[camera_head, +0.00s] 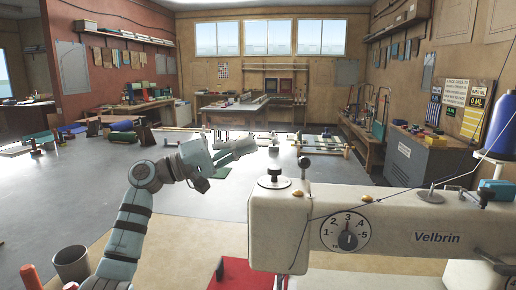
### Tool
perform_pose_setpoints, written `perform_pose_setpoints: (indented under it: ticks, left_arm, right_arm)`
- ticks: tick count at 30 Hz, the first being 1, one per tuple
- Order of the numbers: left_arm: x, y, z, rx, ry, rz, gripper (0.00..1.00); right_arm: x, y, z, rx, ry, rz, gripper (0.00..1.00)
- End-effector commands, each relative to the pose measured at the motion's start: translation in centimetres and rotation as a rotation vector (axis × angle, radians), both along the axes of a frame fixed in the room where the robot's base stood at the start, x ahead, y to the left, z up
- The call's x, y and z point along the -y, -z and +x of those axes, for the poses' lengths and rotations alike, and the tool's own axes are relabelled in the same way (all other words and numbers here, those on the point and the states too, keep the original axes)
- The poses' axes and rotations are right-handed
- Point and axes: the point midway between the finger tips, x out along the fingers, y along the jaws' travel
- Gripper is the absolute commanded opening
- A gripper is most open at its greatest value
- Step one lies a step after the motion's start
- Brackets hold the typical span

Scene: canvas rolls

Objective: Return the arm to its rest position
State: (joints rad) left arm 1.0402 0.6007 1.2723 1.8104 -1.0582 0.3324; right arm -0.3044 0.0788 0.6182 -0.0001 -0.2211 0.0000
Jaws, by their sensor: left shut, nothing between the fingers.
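My left arm (130,225) comes in from the lower left and is raised and bent over the work surface. Its gripper (240,147) points to the right and is shut and empty. It hangs in the air, above and left of the white sewing machine in the picture, apart from it. My right gripper is not in view.
The white sewing machine (400,225) fills the lower right, with a blue thread cone (501,127) beside it. A grey bin (72,264) and a red item (235,272) are at the lower edge. Benches line the walls.

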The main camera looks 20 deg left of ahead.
Motion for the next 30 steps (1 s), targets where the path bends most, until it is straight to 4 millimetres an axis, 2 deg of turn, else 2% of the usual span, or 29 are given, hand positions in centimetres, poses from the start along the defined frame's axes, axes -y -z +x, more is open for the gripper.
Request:
perform_pose_setpoints:
  ticks: [14, 17, 20, 24, 30]
  left_arm:
    - [0.6, 0.0, 0.3, -0.001, 0.013, -0.001, 0.00]
    - [0.5, -0.9, 0.2, 0.000, 0.012, 0.000, 0.00]
    - [0.5, -4.2, 0.2, 0.000, 0.011, -0.001, 0.00]
    - [0.4, -10.0, 0.2, 0.000, 0.010, -0.001, 0.00]
    - [0.4, -15.6, 0.1, 0.000, 0.009, -0.001, 0.00]
  right_arm:
    - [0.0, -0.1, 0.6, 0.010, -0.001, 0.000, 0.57]
    - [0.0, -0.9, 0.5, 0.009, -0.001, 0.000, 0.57]
    - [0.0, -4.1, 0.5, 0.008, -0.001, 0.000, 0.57]
    - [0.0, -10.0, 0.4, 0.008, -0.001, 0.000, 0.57]
    - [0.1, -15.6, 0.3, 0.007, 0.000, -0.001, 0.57]
